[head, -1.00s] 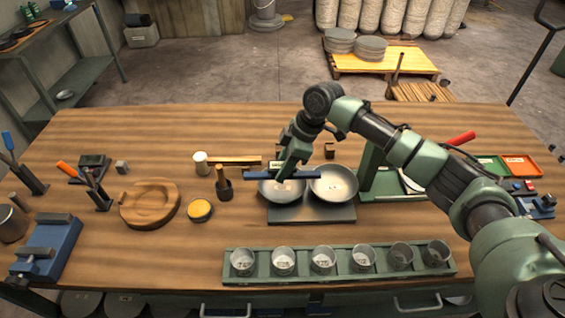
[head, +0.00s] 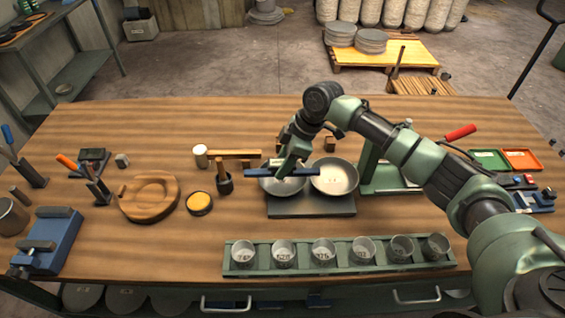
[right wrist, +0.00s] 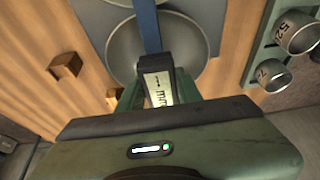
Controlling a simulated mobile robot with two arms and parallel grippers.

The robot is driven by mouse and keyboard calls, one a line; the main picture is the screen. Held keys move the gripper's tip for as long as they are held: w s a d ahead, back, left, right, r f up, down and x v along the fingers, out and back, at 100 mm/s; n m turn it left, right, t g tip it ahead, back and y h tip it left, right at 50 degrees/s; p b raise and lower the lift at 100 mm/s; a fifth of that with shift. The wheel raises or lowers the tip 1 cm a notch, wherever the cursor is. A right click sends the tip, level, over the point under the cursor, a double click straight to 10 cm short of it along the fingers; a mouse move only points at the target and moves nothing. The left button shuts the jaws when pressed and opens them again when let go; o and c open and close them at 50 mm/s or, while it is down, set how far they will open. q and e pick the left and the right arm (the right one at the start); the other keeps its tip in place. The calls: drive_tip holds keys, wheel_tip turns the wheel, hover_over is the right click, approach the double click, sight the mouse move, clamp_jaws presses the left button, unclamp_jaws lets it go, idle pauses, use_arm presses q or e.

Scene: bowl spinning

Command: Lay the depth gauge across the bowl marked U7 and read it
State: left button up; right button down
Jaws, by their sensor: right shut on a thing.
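The depth gauge (head: 262,174) is a dark blue bar with a small block lettered "1 mm", seen in the right wrist view (right wrist: 161,87). My right gripper (head: 290,168) is shut on this block. The bar lies level across the left of two metal bowls (head: 280,187); I cannot tell whether it touches the rim. The right bowl (head: 334,178) stands beside it on the same grey plate (head: 311,206). No U7 mark is readable on either bowl. My left gripper is not in view.
A green rack (head: 340,266) of several numbered metal cups runs along the front. A green stand (head: 372,165) is close right of the bowls.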

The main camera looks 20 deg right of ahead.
idle(0.4)
drive_tip(key=c, duration=0.9)
unclamp_jaws()
drive_tip(key=b+v, duration=0.2)
drive_tip(key=v, duration=0.5)
drive_tip(key=shift+d+r, duration=0.2)
drive_tip(key=shift+r, duration=0.05)
